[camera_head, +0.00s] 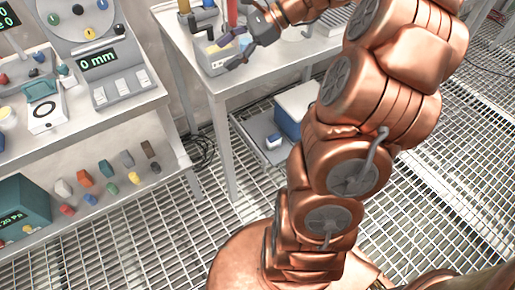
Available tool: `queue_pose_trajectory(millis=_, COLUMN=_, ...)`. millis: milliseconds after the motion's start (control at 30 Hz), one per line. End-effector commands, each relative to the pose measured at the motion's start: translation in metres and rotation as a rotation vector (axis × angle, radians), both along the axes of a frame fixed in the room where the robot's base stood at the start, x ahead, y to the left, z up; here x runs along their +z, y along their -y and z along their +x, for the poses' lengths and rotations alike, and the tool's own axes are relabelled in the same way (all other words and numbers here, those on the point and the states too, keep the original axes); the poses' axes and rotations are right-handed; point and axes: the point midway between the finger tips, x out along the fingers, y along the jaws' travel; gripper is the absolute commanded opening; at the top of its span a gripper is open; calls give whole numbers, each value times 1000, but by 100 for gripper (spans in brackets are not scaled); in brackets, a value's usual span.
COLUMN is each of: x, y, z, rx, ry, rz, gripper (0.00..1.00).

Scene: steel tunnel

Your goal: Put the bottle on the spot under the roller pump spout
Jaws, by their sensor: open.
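My gripper (234,54) is open at the top centre, its grey fingers pointing down and left over a grey box (211,62) on the right-hand table. I see nothing clearly between the fingers. A red upright object (232,12) and a dark one with a yellowish top (184,6) stand by the box; I cannot tell whether either is the bottle. No pump spout is clearly recognisable. On the left bench, a white pad with a dark ring (44,112) lies by a teal part (40,88).
A machine with a round plate (75,22) and a "0 mm" display (98,61) stands on the left bench. Several coloured blocks (110,168) and a teal device (22,207) are below. A blue-and-white box (296,110) sits under the right-hand table (218,85). Grating floor lies between.

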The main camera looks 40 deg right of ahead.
Motion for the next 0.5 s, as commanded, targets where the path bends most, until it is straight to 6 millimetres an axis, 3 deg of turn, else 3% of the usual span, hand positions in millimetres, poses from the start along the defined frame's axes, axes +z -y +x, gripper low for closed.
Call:
queue_pose_trajectory(millis=33, x=-5, y=-30, z=-10, rx=93, ry=10, rz=-58, gripper=68)
queue_pose_trajectory(millis=200, x=-30, y=-102, z=-59, rx=409, ry=57, rz=-255, gripper=68)
queue_pose_trajectory(millis=333, x=-50, y=-138, z=-105, rx=660, ry=99, rz=-392, gripper=68)
queue_pose_trajectory(millis=500, x=-75, y=-158, z=-167, rx=989, ry=165, rz=-558, gripper=68)
